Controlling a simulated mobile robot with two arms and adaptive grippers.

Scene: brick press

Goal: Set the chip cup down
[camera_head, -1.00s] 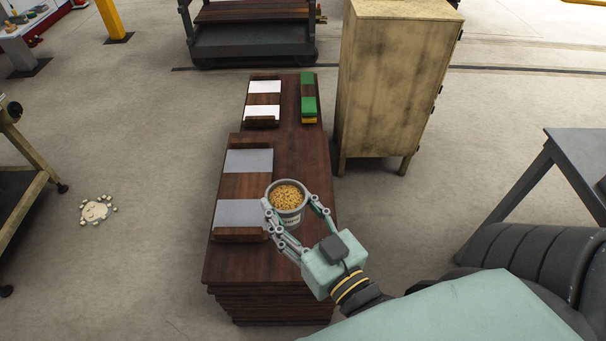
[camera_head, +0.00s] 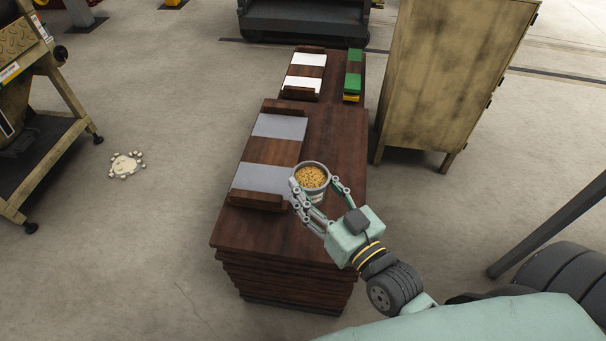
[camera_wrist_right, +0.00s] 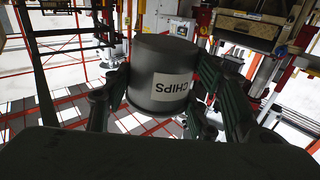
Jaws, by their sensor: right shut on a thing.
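The chip cup (camera_head: 312,178) is a light round cup filled with golden chips. My right gripper (camera_head: 320,192) is shut on its sides and holds it upright over the right part of the dark wooden stack (camera_head: 334,140). I cannot tell whether the cup's base touches the wood. In the right wrist view the cup (camera_wrist_right: 161,75) sits between the fingers of the gripper (camera_wrist_right: 160,100), with a white CHIPS label facing the camera. My left gripper is not in view.
A wooden tray with grey panels (camera_head: 279,126) lies just left of the cup. Farther back are a tray with white panels (camera_head: 304,85) and a green and yellow block (camera_head: 353,82). A tall worn cabinet (camera_head: 445,75) stands right of the stack. Bare wood shows in front.

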